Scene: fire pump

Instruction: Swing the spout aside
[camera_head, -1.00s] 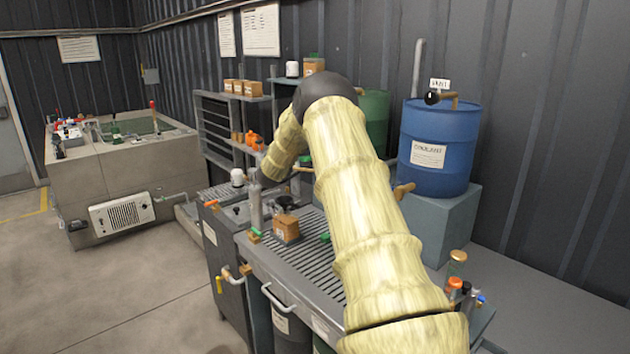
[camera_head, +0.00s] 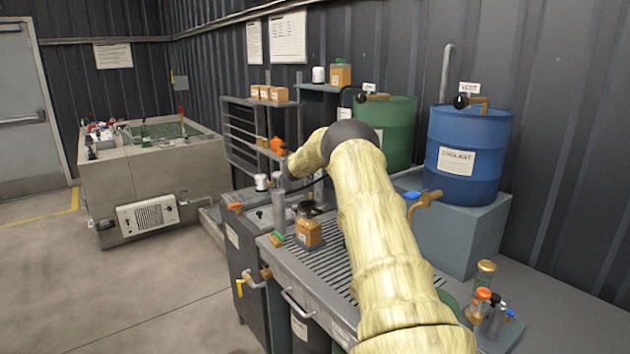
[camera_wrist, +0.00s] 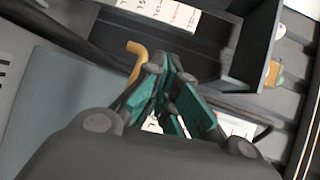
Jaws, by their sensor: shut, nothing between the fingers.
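In the wrist view, a curved ochre pipe (camera_wrist: 137,58), which looks like a spout, stands just left of the fingertips of my gripper (camera_wrist: 166,68). The teal-padded fingers are together and hold nothing. I cannot tell whether they touch the pipe. In the head view my forearm bends over the slatted bench, and I cannot make out the fingers or this pipe for sure. A brass tap (camera_head: 426,199) with a blue handle shows right of my arm, in front of the drum stand.
The slatted bench (camera_head: 290,262) carries a small orange-brown box (camera_head: 308,233) and a grey cylinder (camera_head: 279,210). A blue drum (camera_head: 468,150) and a green drum (camera_head: 398,125) stand behind. Small bottles (camera_head: 488,305) stand at the front right. The floor at left is clear.

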